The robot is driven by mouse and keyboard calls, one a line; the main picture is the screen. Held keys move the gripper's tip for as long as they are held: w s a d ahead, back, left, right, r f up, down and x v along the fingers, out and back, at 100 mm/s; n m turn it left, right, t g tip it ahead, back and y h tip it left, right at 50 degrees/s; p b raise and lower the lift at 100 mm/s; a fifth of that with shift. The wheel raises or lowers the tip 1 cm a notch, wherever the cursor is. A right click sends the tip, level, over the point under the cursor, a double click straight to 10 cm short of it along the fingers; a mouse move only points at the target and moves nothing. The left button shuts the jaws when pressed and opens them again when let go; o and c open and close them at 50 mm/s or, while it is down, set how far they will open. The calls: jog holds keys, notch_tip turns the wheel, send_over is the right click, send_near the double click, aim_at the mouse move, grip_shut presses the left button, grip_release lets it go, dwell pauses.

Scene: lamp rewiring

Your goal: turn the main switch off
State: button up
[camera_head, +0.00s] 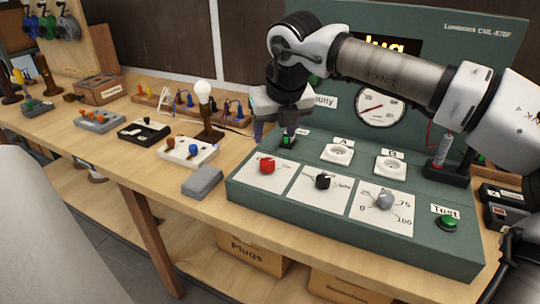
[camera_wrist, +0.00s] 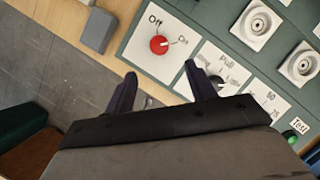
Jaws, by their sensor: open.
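The main switch is a red rotary knob (camera_head: 267,166) on a white plate at the left of the green test bench. It also shows in the wrist view (camera_wrist: 159,45), with "Off" at its upper left and "On" at its right. A small pale mark on the knob appears to face "On". My gripper (camera_head: 275,133) hangs above and behind the knob in the head view, apart from it. In the wrist view my gripper (camera_wrist: 161,73) has its two dark fingers spread, with nothing between them, and the knob lies beyond the fingertips.
A black knob (camera_head: 323,181), a grey knob (camera_head: 385,200) and a green Test button (camera_head: 447,223) sit right of the red one. Two sockets (camera_head: 337,154) and a gauge (camera_head: 381,107) are behind. A grey block (camera_head: 202,182) lies left on the wooden table.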

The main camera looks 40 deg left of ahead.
aim_at(268, 161)
jog(key=p+x, duration=0.2)
jog(key=x, duration=0.9)
jog(key=shift+a+f, duration=0.1)
jog(key=shift+c, duration=0.3)
jog(key=c, duration=0.9)
